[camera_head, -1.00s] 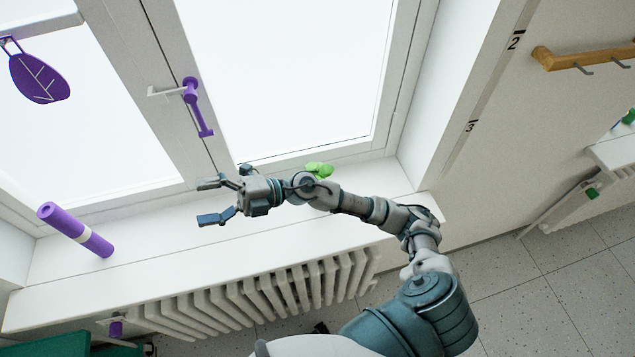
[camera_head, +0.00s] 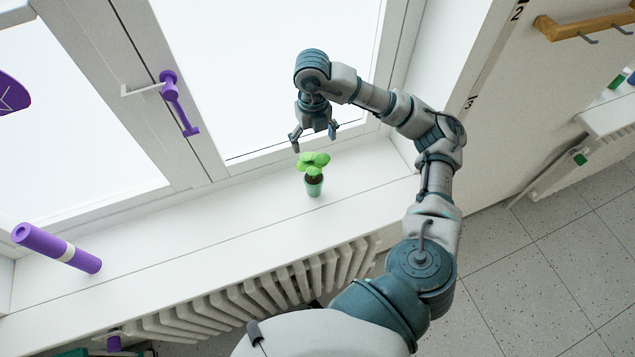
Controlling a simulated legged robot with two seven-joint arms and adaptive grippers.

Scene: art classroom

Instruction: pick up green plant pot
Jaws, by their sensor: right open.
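The green plant pot (camera_head: 314,187) stands upright on the white windowsill. It is a small green pot with dark soil and bright green leaves (camera_head: 314,162). My right gripper (camera_head: 314,145) is open and empty, fingers pointing down. In the picture it is just above the leaves, with one finger on each side. I cannot tell how much height lies between the fingers and the leaves. My left gripper is not in view.
A purple roll (camera_head: 57,248) lies on the sill at the left. The window with a purple handle (camera_head: 178,102) stands behind the sill. A white radiator (camera_head: 255,298) is below the sill's front edge. The sill between roll and pot is clear.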

